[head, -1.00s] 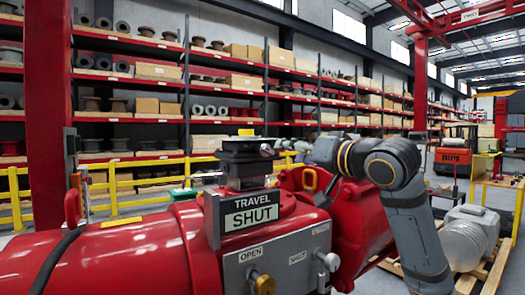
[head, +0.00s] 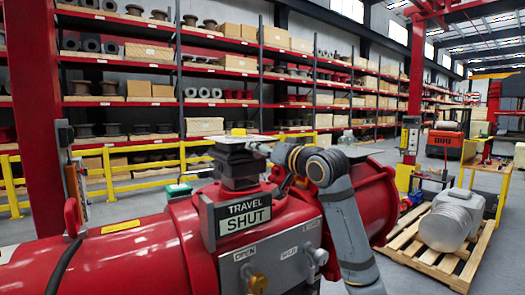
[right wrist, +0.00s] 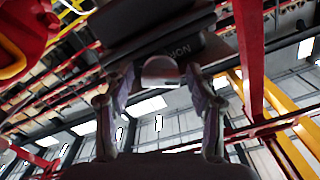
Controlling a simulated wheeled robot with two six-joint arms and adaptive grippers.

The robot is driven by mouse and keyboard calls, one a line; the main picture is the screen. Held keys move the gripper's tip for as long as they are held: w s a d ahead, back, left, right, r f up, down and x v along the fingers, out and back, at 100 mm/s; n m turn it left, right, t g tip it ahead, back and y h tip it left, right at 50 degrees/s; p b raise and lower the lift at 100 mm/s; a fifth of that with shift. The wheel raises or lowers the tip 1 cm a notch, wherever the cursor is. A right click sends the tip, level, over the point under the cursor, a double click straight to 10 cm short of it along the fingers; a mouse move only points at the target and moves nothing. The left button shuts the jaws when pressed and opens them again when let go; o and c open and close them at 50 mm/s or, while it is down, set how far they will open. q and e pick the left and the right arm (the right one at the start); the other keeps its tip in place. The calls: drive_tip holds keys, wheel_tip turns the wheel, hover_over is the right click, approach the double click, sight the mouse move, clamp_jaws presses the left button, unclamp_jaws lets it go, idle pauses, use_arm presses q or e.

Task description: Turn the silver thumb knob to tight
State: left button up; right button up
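The red valve actuator (head: 135,250) fills the lower left of the head view. Its grey panel (head: 283,262) carries a brass knob (head: 258,283) by the OPEN label and a silver knob (head: 317,257) by the second label. A black stacked box (head: 238,160) stands on top, above the TRAVEL SHUT sign (head: 243,215). My right arm reaches behind this box, and its fingers are hidden in the head view. In the right wrist view my right gripper (right wrist: 160,85) looks open, its fingers either side of a rounded silver-grey piece (right wrist: 160,71) under a dark lettered box (right wrist: 165,40). Contact is unclear. My left gripper is out of view.
Yellow railings (head: 110,165) and loaded red shelves run behind the actuator. A grey motor-like casting (head: 448,224) sits on a wooden pallet (head: 408,246) at the right.

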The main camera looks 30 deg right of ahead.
drive_tip(key=c, duration=1)
drive_tip(key=m+b, duration=0.2)
drive_tip(key=m, duration=0.4)
drive_tip(key=shift+f+b, duration=0.15)
drive_tip(key=shift+b, duration=0.15)
drive_tip(key=m+b, duration=0.2)
drive_tip(key=m, duration=0.3)
drive_tip(key=shift+f+m+b, duration=0.1)
drive_tip(key=shift+m+b, duration=0.2)
drive_tip(key=shift+m, duration=0.3)
drive_tip(key=o, duration=1.2)
drive_tip(key=shift+d, duration=0.1)
drive_tip(key=shift+c, duration=0.2)
